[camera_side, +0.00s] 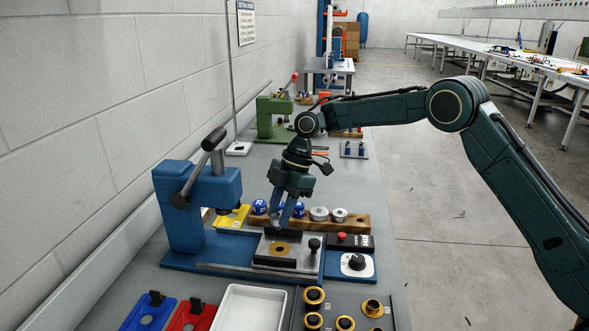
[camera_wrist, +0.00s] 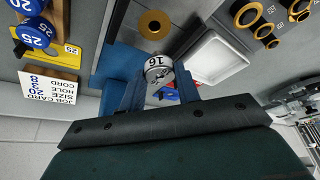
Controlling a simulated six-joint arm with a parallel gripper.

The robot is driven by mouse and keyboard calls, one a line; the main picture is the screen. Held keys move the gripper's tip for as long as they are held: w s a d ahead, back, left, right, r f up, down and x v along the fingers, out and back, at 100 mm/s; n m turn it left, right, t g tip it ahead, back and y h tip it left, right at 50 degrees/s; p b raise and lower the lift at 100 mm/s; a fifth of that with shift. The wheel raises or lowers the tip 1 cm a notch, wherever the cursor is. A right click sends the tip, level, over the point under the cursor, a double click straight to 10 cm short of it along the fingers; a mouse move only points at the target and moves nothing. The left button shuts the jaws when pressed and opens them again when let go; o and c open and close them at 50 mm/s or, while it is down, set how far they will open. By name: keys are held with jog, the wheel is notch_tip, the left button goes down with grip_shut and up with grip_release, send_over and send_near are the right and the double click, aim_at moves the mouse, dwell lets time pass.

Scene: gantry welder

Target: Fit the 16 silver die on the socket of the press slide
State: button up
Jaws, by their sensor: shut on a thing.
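The silver die marked 16 (camera_wrist: 158,68) is between the fingers of my gripper (camera_wrist: 158,88) in the wrist view, number face toward the camera. In the side view my gripper (camera_side: 281,222) points down in front of the blue press (camera_side: 184,215), near the back of its grey plate (camera_side: 305,262). The held die cannot be made out there. A brass ring (camera_side: 279,249) with a dark centre lies on the plate; it also shows beyond the die in the wrist view (camera_wrist: 154,24). I cannot tell how far the die is above the plate.
A wooden rack (camera_side: 358,223) behind holds blue dies (camera_side: 259,207) and silver dies (camera_side: 319,213). A red button box (camera_side: 350,241) and knob panel (camera_side: 357,265) stand right. In front are a white tray (camera_side: 250,309), blue and red plates, and a panel of brass rings (camera_side: 314,296).

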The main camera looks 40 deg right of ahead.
jog(key=shift+f, duration=0.2)
send_over(276, 252)
jog(key=d, duration=0.2)
jog(key=shift+w+f, duration=0.2)
jog(key=shift+f, duration=2.3)
jog(key=shift+f, duration=1.3)
jog(key=o, duration=1.2)
jog(key=shift+r, duration=0.1)
jog(key=v, duration=1.3)
jog(key=shift+d+r, duration=0.15)
jog(key=shift+r, duration=0.1)
jog(key=shift+r, duration=0.1)
